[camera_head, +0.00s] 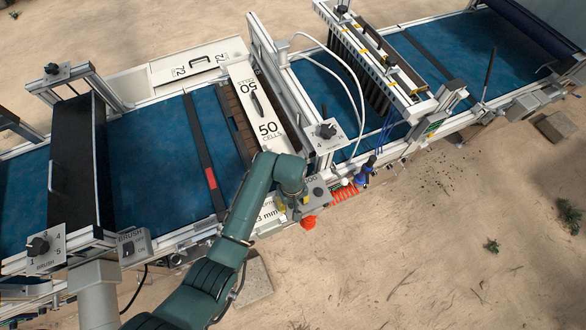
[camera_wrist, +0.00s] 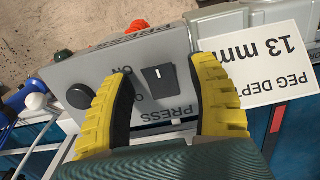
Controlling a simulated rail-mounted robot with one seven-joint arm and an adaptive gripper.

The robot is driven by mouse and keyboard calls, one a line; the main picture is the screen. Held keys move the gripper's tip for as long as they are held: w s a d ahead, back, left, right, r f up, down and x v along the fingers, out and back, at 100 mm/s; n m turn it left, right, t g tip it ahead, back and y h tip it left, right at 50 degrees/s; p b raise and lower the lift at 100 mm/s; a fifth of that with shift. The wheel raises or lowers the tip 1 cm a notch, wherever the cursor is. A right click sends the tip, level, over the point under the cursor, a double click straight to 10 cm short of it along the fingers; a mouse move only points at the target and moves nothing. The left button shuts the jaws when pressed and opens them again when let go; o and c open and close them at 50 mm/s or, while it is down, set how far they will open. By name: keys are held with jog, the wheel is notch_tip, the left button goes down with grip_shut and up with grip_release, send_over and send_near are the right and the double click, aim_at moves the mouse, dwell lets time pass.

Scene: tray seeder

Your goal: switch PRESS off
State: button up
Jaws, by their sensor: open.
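The PRESS switch (camera_wrist: 160,88) is a black rocker with a short white mark, on a grey control box (camera_wrist: 135,62). In the wrist view the box's lettering is upside down. ON is by the switch's upper end, and a partly hidden label starting with O is by its lower end. I cannot tell for sure which end is pressed in. My gripper (camera_wrist: 163,70) is open and empty, its yellow-and-black fingers to either side of the switch. In the head view my gripper (camera_head: 281,203) is mostly hidden by my wrist, beside the grey box (camera_head: 317,194).
A red mushroom button (camera_head: 308,223) sticks out at the box's front side. A black round button (camera_wrist: 36,102) is on the box's left in the wrist view. A white PEG DEPTH 13 mm plate (camera_wrist: 270,65) lies right of the box. A coiled orange hose (camera_head: 345,192) is close by.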

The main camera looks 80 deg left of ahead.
notch_tip(320, 180, up, 12)
jog(key=shift+a, duration=0.25)
dwell(0.6)
jog(key=w+d+r+m+t+y+p, duration=0.25)
jog(key=w+d+r+m+p, duration=0.45)
jog(key=w+d+r, duration=0.9)
jog(key=w+d+r+m+t+p, duration=0.3)
jog(key=w+d+r+m+t, duration=0.35)
jog(key=d+r, duration=0.65)
jog(key=d+r+m+t+h+p, duration=0.1)
jog(key=d+r+t, duration=0.3)
jog(key=r, duration=0.6)
jog(key=d+r+m+t+h+p, duration=0.1)
jog(key=d+r+m+t, duration=0.2)
jog(key=r, duration=0.6)
jog(key=s+d+r+m+t, duration=0.1)
jog(key=s+r+m+t, duration=0.2)
jog(key=r, duration=0.9)
jog(key=s+t+h, duration=0.1)
jog(key=s+t, duration=0.2)
jog(key=shift+r, duration=0.3)
